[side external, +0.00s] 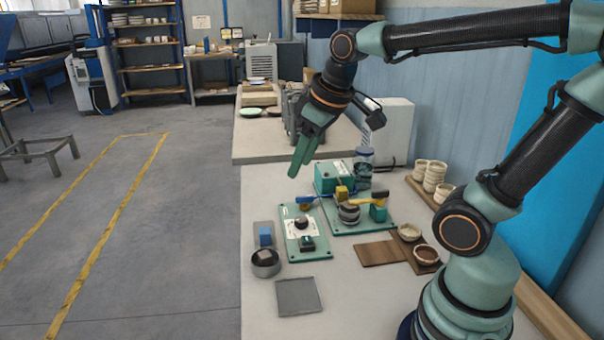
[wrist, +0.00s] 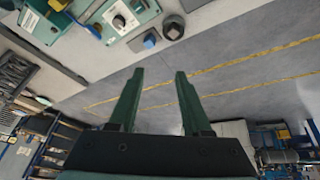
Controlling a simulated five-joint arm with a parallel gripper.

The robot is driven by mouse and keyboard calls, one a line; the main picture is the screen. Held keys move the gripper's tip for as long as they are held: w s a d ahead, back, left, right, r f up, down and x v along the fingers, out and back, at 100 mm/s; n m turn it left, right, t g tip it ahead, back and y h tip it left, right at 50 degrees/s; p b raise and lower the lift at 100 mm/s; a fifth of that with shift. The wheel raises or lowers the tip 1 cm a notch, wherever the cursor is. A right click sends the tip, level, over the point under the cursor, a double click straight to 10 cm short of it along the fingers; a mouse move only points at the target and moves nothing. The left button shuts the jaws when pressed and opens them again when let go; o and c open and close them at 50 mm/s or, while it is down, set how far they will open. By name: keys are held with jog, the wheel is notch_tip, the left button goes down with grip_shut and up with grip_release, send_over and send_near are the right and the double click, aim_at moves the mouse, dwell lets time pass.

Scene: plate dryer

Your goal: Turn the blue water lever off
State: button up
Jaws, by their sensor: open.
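The blue water lever (side external: 309,198) lies near the left rear of the green machine base (side external: 345,224), by a yellow block. In the wrist view a blue piece, likely this lever (wrist: 92,31), shows at the upper left. My gripper (side external: 301,172) is above and behind the lever, apart from it, fingers pointing down. In the wrist view my gripper (wrist: 157,76) has its two green fingers spread with nothing between them. A yellow lever (side external: 366,200) sits to the right of the blue one, by a dark round part.
A green control panel (side external: 294,247) with dark knobs stands at the front left. A blue block (side external: 265,236) and a round tin (side external: 265,262) are beside it. Pale cups (side external: 435,174) line the right side.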

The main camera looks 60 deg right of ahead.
jog(key=w+d+n+g, duration=0.1)
jog(key=w+d+n, duration=0.1)
jog(key=w+d, duration=0.35)
jog(key=n+g, duration=0.4)
jog(key=n, duration=0.2)
send_over(305, 196)
notch_tip(305, 196, down, 11)
notch_tip(305, 196, down, 12)
jog(key=shift+r, duration=0.1)
jog(key=shift+c, duration=0.3)
grip_shut()
